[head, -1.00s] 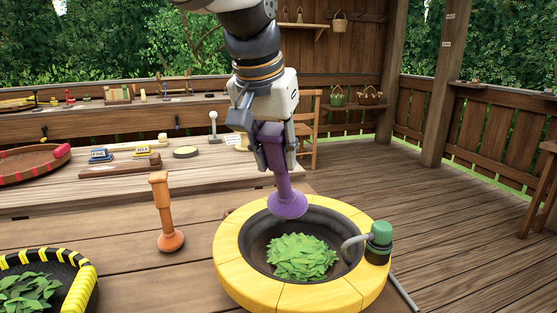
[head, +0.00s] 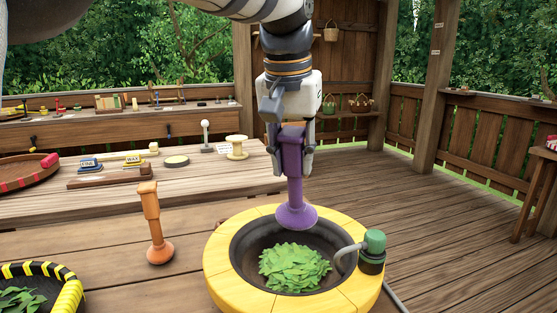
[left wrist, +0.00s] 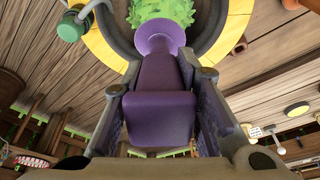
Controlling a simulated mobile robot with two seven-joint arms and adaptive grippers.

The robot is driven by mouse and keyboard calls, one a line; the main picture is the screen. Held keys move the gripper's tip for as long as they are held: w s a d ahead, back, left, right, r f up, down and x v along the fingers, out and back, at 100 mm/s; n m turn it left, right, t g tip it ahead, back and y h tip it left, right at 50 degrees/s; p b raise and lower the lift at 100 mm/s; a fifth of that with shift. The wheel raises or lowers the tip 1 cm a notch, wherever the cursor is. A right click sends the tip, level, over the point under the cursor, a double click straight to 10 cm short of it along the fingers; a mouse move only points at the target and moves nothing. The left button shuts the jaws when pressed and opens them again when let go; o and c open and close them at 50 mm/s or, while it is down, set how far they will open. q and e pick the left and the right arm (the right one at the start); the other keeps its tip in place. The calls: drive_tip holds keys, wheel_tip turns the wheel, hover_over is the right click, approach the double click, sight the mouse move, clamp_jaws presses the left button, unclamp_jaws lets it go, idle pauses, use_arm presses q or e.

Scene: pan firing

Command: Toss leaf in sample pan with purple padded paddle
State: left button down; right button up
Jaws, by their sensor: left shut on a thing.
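The purple padded paddle (head: 292,170) hangs nearly upright in my left gripper (head: 294,160), its round pad (head: 296,216) over the back part of the pan's opening. In the left wrist view the fingers close on both sides of the paddle's purple handle (left wrist: 161,105), pad pointing to the leaves. The sample pan (head: 222,268) has a wide yellow rim and a dark bowl. A heap of green leaf (head: 294,266) lies in its middle; it also shows in the left wrist view (left wrist: 160,12). The pad looks apart from the leaf. My right gripper is not in view.
A green-capped fixture (head: 373,250) with a bent grey spout stands on the pan's right rim. An orange paddle (head: 153,222) stands upright on the table to the left. A yellow-and-black rimmed basket (head: 70,293) with leaves is at the lower left.

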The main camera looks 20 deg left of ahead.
use_arm(q)
drive_tip(key=shift+d+r+g, duration=0.1)
drive_tip(key=shift+d+g, duration=0.2)
drive_tip(key=shift+d, duration=0.85)
drive_tip(key=x, duration=0.3)
drive_tip(key=s+x, duration=0.1)
drive_tip(key=x, duration=0.3)
drive_tip(key=s+a+x, duration=0.1)
drive_tip(key=x, duration=0.3)
drive_tip(key=shift+f, duration=0.2)
approach(300, 224)
drive_tip(key=w+a+r, duration=0.2)
drive_tip(key=a+r, duration=0.1)
drive_tip(key=a, duration=0.1)
drive_tip(key=shift+a+r, duration=0.2)
drive_tip(key=shift+a, duration=0.15)
